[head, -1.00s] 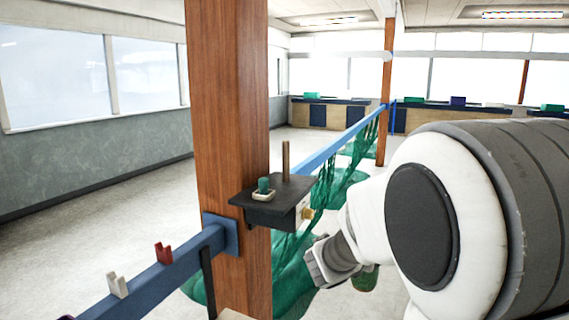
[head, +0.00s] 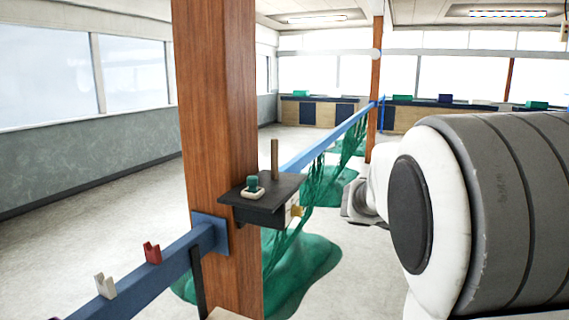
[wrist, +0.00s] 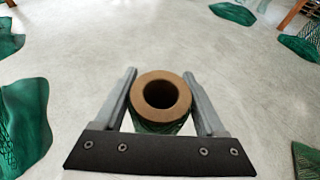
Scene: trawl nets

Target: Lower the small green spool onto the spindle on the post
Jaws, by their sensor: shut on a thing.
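The small green spool (wrist: 161,93) is in the wrist view, its brown ring-shaped end and dark hole facing the camera, with green winding just showing below. My gripper (wrist: 159,76) is shut on it, one grey finger on each side. In the head view the spool cannot be made out and the gripper's fingers are not clearly seen; my arm's end is right of the post. The spindle (head: 275,160), a thin upright wooden peg, stands bare on the dark shelf (head: 262,205) fixed to the brown post (head: 217,130).
A small green object (head: 253,184) sits in a pale dish on the shelf, beside the spindle. A blue rail (head: 150,268) carries a red holder (head: 152,253) and a white holder (head: 105,286). Green netting (head: 300,265) hangs and lies behind the shelf. Open floor shows beneath the held spool.

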